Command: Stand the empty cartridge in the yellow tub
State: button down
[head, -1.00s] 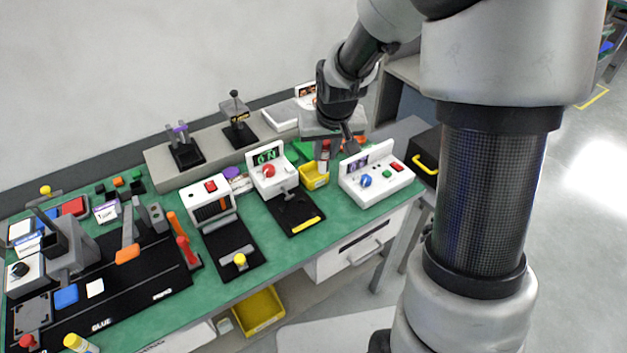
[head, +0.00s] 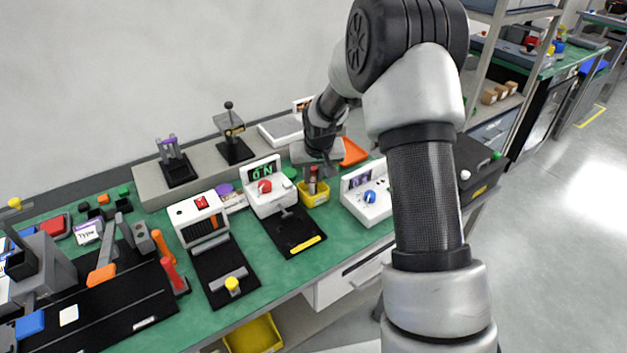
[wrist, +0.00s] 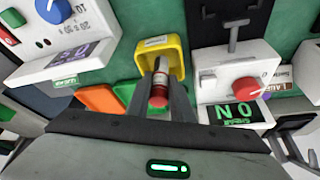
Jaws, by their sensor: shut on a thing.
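The cartridge (wrist: 159,82), a slim tube with a red end and a pale label, is held upright between the two fingers of my gripper (wrist: 161,70). The yellow tub (wrist: 175,46) is right at the fingertips, and the cartridge's far end is over or inside its opening. I cannot tell whether it touches the tub floor. In the head view my gripper (head: 315,166) is above the yellow tub (head: 318,200), with the cartridge's red part (head: 313,171) showing below it. The fingers partly hide the cartridge.
A white unit with a red knob and green display (head: 268,187) stands close left of the tub. A white unit with a blue knob (head: 368,198) stands close right. An orange tray (head: 353,152) lies behind. Little free room surrounds the tub.

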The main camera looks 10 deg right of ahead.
jog(key=shift+f, duration=0.7)
jog(key=shift+f, duration=0.15)
jog(key=c, duration=1.8)
grip_release()
jog(key=shift+c, duration=0.2)
